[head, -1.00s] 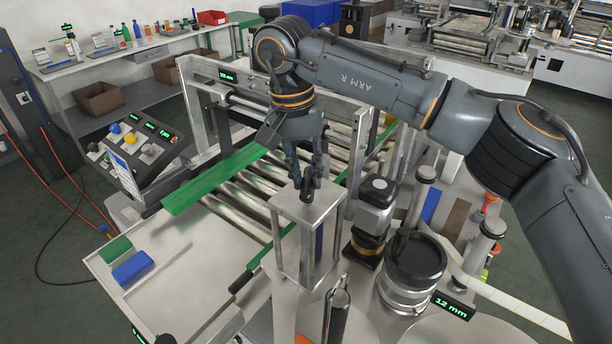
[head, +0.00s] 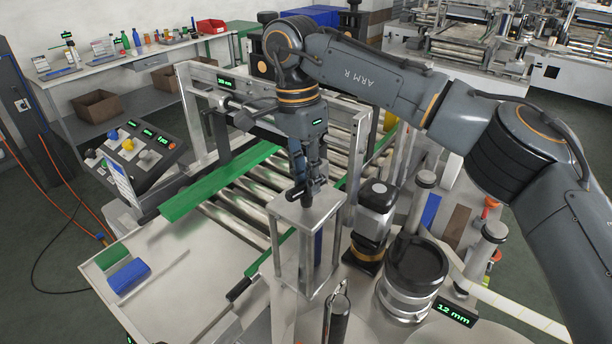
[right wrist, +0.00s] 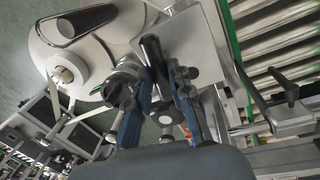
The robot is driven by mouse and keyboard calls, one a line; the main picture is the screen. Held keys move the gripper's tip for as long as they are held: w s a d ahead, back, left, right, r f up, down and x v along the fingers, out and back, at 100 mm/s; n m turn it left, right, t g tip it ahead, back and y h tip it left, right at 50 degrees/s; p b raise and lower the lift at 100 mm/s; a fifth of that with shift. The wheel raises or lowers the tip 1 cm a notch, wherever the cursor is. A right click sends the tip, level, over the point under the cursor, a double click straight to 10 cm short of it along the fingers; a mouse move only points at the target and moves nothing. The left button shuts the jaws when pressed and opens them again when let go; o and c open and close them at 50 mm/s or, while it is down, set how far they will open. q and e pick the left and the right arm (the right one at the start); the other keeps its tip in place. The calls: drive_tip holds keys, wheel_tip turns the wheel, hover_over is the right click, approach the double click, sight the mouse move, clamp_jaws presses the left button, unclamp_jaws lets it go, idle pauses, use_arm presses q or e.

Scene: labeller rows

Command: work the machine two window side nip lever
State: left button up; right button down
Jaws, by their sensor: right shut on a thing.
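The nip lever (head: 296,194) is a short dark handle on top of a square metal frame (head: 312,212) beside the roller conveyor. My right gripper (head: 305,184) comes down from above and is shut on the lever. In the right wrist view the lever's black handle (right wrist: 153,52) runs up between the two blue fingers of the right gripper (right wrist: 163,75). The fingers partly hide the lever in the head view. The left gripper is not in view.
A green guide rail (head: 215,185) and rollers (head: 240,205) lie left of the frame. A dark motor (head: 374,212) and a round black-topped drum (head: 415,263) stand close on the right. A control panel (head: 140,155) stands at the left.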

drive_tip(key=shift+r+m, duration=0.15)
drive_tip(key=shift+m, duration=0.15)
drive_tip(key=c, duration=1.2)
unclamp_jaws()
wheel_tip(320, 180, up, 12)
drive_tip(key=w+a, duration=0.1)
drive_tip(key=shift+w, duration=0.2)
